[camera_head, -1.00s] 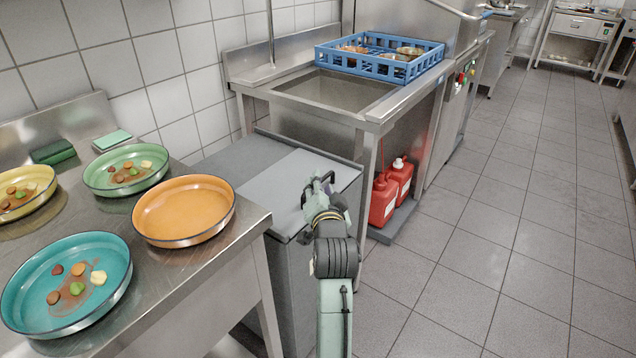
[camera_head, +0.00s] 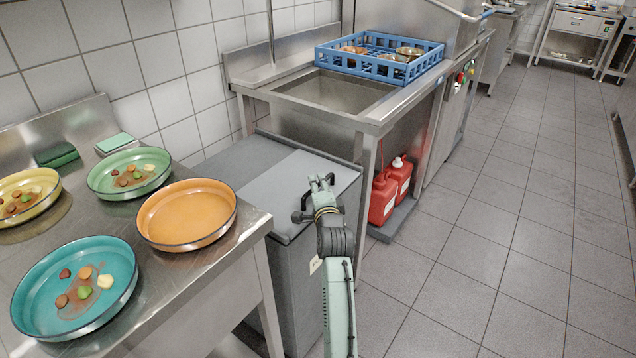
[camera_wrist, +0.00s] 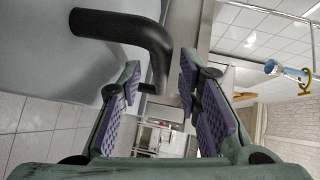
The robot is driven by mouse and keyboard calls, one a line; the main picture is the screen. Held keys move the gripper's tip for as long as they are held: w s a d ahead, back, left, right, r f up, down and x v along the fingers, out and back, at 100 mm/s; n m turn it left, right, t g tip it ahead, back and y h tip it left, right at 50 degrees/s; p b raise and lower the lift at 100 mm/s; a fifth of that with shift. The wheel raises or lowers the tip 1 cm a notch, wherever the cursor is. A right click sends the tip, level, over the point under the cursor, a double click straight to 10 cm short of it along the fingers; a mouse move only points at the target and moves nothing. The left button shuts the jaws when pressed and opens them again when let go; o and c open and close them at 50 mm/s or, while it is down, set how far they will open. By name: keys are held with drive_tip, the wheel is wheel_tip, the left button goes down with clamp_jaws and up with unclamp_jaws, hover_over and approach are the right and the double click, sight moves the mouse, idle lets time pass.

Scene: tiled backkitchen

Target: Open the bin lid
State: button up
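The grey bin (camera_head: 283,290) stands between the steel table and the sink unit, with its flat lid (camera_head: 290,185) shut. A black bent handle (camera_head: 300,215) is at the lid's front edge. It looms large in the wrist view (camera_wrist: 125,30). My gripper (camera_head: 322,183) is at the lid's front right edge, beside the handle. In the wrist view, my gripper (camera_wrist: 160,78) is open, with purple-padded fingers apart. The handle's bent end reaches between the fingers. I cannot tell whether they touch it.
The steel table at left holds an orange plate (camera_head: 187,213), a teal plate (camera_head: 75,288) and other plates with food scraps. The sink unit (camera_head: 335,93) behind bears a blue rack (camera_head: 378,67). Red canisters (camera_head: 383,195) stand below it. Tiled floor at right is clear.

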drive_tip(key=shift+w+a+f, duration=0.1)
drive_tip(key=shift+w, duration=0.6)
drive_tip(key=shift+c, duration=0.5)
clamp_jaws()
